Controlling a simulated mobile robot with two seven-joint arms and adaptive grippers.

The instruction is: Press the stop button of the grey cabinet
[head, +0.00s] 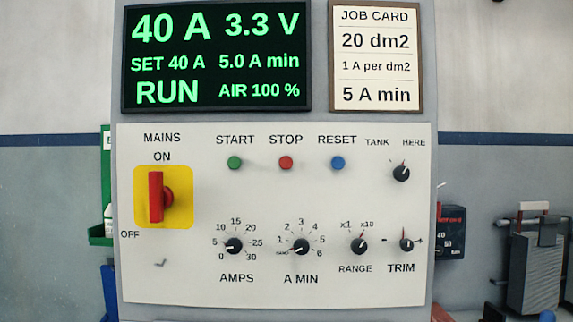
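The grey cabinet (121,220) stands straight ahead in the head view, with a pale control panel (200,285) on its front. The red stop button (286,163) sits under the word STOP, between the green start button (235,163) and the blue reset button (337,163). The display (216,56) above reads 40 A, 3.3 V, SET 40 A, 5.0 A min, RUN and AIR 100 %. The red mains switch (156,197) on its yellow plate stands upright, in line with ON. Neither of my grippers is in view.
Below the buttons are the AMPS knob (233,246), A MIN knob (301,247), RANGE knob (359,246) and TRIM knob (406,244). The TANK/HERE knob (401,173) is at upper right. A job card (376,56) hangs above. Nothing visible blocks the panel.

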